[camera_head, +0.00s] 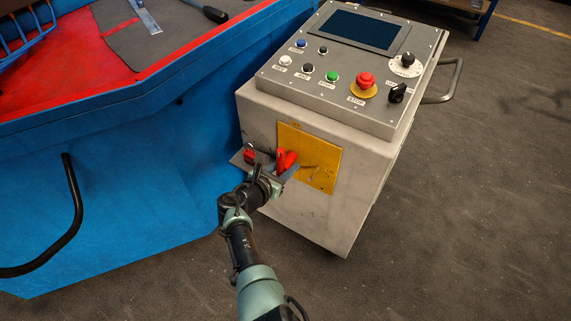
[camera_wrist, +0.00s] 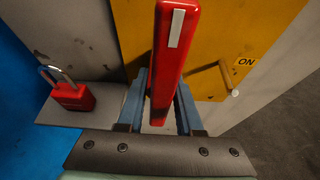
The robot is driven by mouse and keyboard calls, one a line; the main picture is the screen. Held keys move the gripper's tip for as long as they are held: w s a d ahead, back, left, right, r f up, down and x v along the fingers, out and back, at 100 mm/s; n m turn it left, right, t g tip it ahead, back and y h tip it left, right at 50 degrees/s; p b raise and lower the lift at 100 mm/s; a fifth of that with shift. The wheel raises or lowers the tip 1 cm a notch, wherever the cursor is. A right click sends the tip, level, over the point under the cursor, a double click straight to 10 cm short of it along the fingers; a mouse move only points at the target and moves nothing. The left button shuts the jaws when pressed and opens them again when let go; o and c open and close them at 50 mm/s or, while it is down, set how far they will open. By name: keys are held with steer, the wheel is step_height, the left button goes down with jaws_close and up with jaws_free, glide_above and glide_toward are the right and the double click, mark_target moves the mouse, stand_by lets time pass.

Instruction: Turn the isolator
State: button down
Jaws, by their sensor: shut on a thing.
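The isolator has a red handle (camera_wrist: 173,50) with a pale stripe, set on a yellow plate (camera_wrist: 210,30) on the front of the grey control cabinet. The handle (camera_head: 287,159) also shows in the head view, in front of the yellow plate (camera_head: 318,165). An "ON" label (camera_wrist: 245,62) is on the plate to the right of the handle. My gripper (camera_wrist: 160,100) is shut on the red handle, with one blue-grey finger on each side of it. In the head view my gripper (camera_head: 275,175) partly hides the handle's lower part.
A red padlock (camera_wrist: 73,95) with its shackle up stands on a small grey shelf (camera_wrist: 60,115) left of the handle. A brass-coloured bar (camera_wrist: 208,75) is on the plate at right. A blue machine (camera_head: 130,170) stands left of the cabinet (camera_head: 330,215). Open floor lies to the right.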

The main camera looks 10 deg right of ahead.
steer(key=shift+s+f, duration=0.1)
stand_by(0.3)
steer(key=c, duration=0.8)
jaws_free()
steer(key=shift+o, duration=0.2)
steer(key=shift+s+a+r+p, duration=0.1)
steer(key=shift+r+p, duration=0.15)
steer(key=shift+p, duration=0.1)
steer(key=p+v, duration=0.8)
steer(key=v, duration=0.4)
steer(key=shift+a, duration=0.3)
